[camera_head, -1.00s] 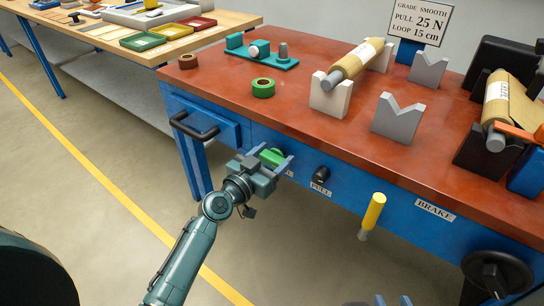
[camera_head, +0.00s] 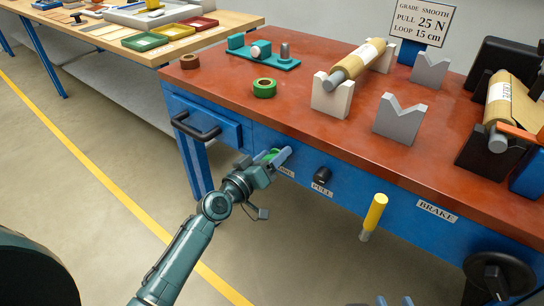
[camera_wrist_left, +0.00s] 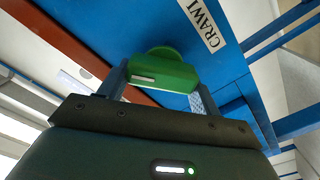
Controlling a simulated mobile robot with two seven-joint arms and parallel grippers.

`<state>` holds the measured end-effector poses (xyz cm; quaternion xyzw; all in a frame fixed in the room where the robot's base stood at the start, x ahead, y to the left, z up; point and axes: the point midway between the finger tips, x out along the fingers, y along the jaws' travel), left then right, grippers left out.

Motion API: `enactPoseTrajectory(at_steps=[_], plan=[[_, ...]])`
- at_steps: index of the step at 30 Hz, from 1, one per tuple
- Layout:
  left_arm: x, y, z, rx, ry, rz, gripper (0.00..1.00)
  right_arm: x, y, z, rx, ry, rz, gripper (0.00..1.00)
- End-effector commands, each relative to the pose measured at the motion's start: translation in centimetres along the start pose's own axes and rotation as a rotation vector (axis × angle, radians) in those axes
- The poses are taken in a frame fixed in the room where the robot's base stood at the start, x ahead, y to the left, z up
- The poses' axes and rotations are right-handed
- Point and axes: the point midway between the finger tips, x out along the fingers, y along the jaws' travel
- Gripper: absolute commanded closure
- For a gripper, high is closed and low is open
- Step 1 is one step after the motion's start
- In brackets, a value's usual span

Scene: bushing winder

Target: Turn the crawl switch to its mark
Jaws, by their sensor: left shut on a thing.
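The green crawl switch (camera_head: 270,154) is on the blue front panel of the bench, largely hidden by my left gripper (camera_head: 273,160) in the head view. In the left wrist view the switch's green bar (camera_wrist_left: 165,73), with a white line on it, lies between the two fingers, and my left gripper (camera_wrist_left: 160,88) is shut on it. The bar looks tilted relative to the white label (camera_wrist_left: 203,22), which reads "CRAWL" in part. I cannot make out the switch's target mark. Only the tips of my right gripper (camera_head: 394,301) show at the bottom edge, apart and empty.
A black knob (camera_head: 321,175) marked PULL sits right of the switch. A yellow-handled lever (camera_head: 374,212) and a black handwheel (camera_head: 497,272) are further right. A drawer with a black handle (camera_head: 196,127) is to the left. The floor in front is clear.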

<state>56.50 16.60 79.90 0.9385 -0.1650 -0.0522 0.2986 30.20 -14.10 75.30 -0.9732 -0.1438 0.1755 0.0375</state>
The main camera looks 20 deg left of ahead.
Motion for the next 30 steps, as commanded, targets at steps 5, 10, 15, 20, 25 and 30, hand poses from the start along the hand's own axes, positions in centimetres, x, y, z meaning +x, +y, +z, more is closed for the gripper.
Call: enactPoseTrajectory(at_steps=[5,10,15,20,25,30], plan=[[-0.01,-0.23,0.07,-0.166,-0.002,0.000,0.59,-0.06,0.00,0.05,0.001,-0.002,0.000,0.64],[-0.02,-0.41,0.10,-0.328,-0.002,-0.001,0.59,-0.07,0.00,0.04,0.001,-0.002,0.000,0.64],[-0.02,-0.56,0.16,-0.490,-0.002,-0.001,0.59,-0.07,0.00,0.04,0.001,-0.003,0.000,0.64],[-0.02,-0.69,0.25,-0.636,-0.002,-0.001,0.59,-0.06,-0.01,0.09,0.002,-0.005,0.000,0.64],[-0.01,-0.80,0.38,-0.768,-0.002,-0.001,0.59,-0.02,0.00,0.18,0.002,-0.008,0.000,0.64],[-0.02,-0.87,0.48,-0.866,-0.003,-0.001,0.59,0.07,0.00,0.09,0.001,-0.006,-0.001,0.64]])
